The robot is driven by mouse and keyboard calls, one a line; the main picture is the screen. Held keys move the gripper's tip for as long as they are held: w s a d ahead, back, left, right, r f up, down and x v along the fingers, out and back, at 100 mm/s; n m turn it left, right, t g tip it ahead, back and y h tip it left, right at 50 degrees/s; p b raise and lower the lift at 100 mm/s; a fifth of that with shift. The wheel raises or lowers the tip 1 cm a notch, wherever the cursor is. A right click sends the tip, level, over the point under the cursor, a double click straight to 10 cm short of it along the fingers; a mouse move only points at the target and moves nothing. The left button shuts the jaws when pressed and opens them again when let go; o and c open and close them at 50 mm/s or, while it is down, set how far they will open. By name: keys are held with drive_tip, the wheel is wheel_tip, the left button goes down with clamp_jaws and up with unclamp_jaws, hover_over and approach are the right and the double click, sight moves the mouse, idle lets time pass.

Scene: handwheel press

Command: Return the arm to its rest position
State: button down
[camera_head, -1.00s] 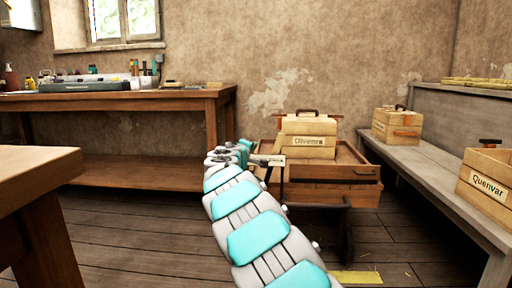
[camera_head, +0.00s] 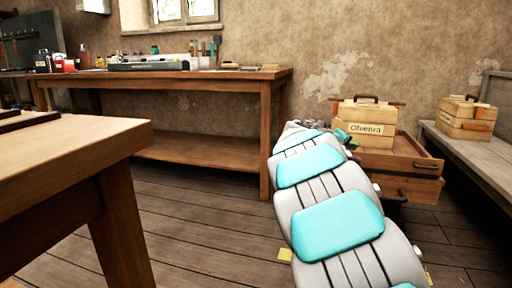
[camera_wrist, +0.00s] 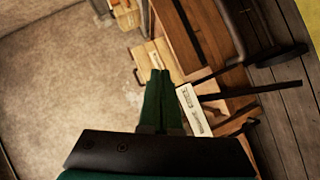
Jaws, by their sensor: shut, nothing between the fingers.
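My arm reaches forward from the bottom of the head view, with pale grey links and turquoise pads. Its far end is in front of the left side of a wooden box labelled Olvenra (camera_head: 372,117). My gripper is mostly hidden behind the arm's own links there. In the wrist view my gripper (camera_wrist: 160,74) shows two green fingers lying together, shut with nothing between them. The open wooden drawer unit (camera_head: 415,167) under the box is close beyond the gripper; I cannot tell whether they touch.
A long workbench (camera_head: 200,79) with bottles and tools stands along the back wall. A wooden table (camera_head: 75,150) fills the left foreground. A grey bench (camera_head: 475,150) with another wooden box (camera_head: 467,118) stands at the right.

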drive_tip(key=s+d+f+m+g+y, duration=0.1)
drive_tip(key=s+f+m+g+y, duration=0.3)
drive_tip(key=s, duration=0.8)
drive_tip(key=s+d+f+g+h, duration=0.1)
drive_tip(key=s+f+g, duration=0.35)
drive_tip(key=s, duration=0.75)
drive_tip(key=s+a+f+g+y, duration=0.1)
drive_tip(key=s+a+f+y, duration=0.2)
drive_tip(key=s+a+f, duration=0.5)
drive_tip(key=s+a+f+g+y, duration=0.15)
drive_tip(key=s+a, duration=0.25)
drive_tip(key=s, duration=0.8)
drive_tip(key=s+a+f+g+y, duration=0.1)
drive_tip(key=s+a+f+y, duration=0.4)
drive_tip(key=s, duration=0.5)
wheel_tip(320, 180, up, 13)
drive_tip(key=h+p, duration=0.1)
drive_tip(key=p, duration=1.3)
drive_tip(key=shift+a+r, duration=0.15)
drive_tip(key=shift+a, duration=0.25)
